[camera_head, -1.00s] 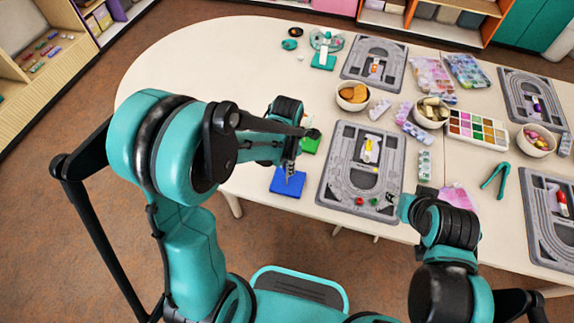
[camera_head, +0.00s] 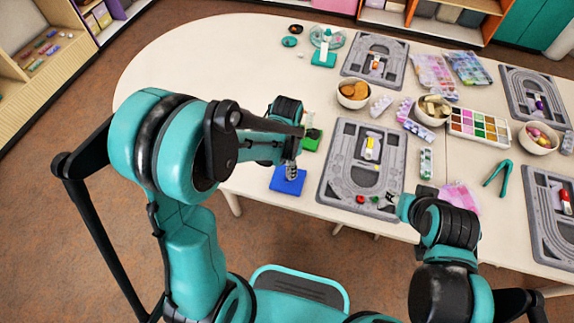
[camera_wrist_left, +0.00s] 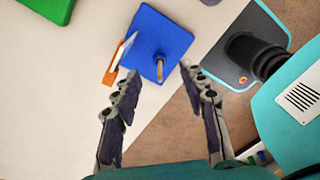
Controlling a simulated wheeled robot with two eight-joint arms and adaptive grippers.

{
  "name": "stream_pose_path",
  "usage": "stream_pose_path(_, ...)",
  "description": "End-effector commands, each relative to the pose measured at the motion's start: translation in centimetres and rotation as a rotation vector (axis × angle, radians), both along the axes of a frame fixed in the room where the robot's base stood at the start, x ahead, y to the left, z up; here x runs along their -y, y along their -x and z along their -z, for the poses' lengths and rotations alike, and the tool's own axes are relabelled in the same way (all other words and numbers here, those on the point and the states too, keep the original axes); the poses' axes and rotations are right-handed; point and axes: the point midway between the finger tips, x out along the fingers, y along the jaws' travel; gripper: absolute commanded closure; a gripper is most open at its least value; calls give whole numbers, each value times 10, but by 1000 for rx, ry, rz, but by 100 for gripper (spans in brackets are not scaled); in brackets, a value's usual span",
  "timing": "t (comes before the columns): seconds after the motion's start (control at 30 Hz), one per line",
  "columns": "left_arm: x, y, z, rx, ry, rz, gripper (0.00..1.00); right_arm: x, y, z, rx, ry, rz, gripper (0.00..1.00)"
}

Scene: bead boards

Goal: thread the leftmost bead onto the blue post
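The blue base (camera_head: 288,181) lies near the table's front edge. Its blue post (camera_wrist_left: 159,68) shows in the left wrist view, and I see no bead on it. My left gripper (camera_wrist_left: 159,77) is open and empty, with its fingertips on either side of the post in that view. In the head view the left gripper (camera_head: 291,171) is over the blue base and hides its post. A red bead (camera_head: 360,199) lies at the front of the grey bead board (camera_head: 334,186), with another small bead (camera_head: 375,199) to its right. My right gripper (camera_head: 391,200) is beside these beads; its fingers are too small to read.
A green base (camera_head: 311,140) is just behind the blue one. A white and orange piece (camera_wrist_left: 117,61) shows beside the blue base. Bowls (camera_head: 353,94) and a paint-coloured tray (camera_head: 478,127) stand behind and right.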

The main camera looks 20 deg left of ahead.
Motion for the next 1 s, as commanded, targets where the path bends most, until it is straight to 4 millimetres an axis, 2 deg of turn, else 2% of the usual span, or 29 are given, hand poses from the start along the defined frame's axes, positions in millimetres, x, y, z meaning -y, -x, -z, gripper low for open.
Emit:
stream_pose_path(0.27, 0, 0, -5, 0, 0, 0, 58, 0, 0, 0, 0, 0, 0, 60)
stream_pose_path(0.37, 0, 0, -18, 0, 0, 0, 58, 0, 0, 0, 0, 0, 0, 60)
stream_pose_path(0.73, 0, 1, -94, 0, 0, 0, 58, 0, 0, 0, 0, 0, 0, 60)
stream_pose_path(0.9, 0, 0, -114, 0, 0, 0, 58, 0, 0, 0, 0, 0, 0, 60)
stream_pose_path(1.0, 0, 0, -119, 0, 0, 0, 58, 0, 0, 0, 0, 0, 0, 60)
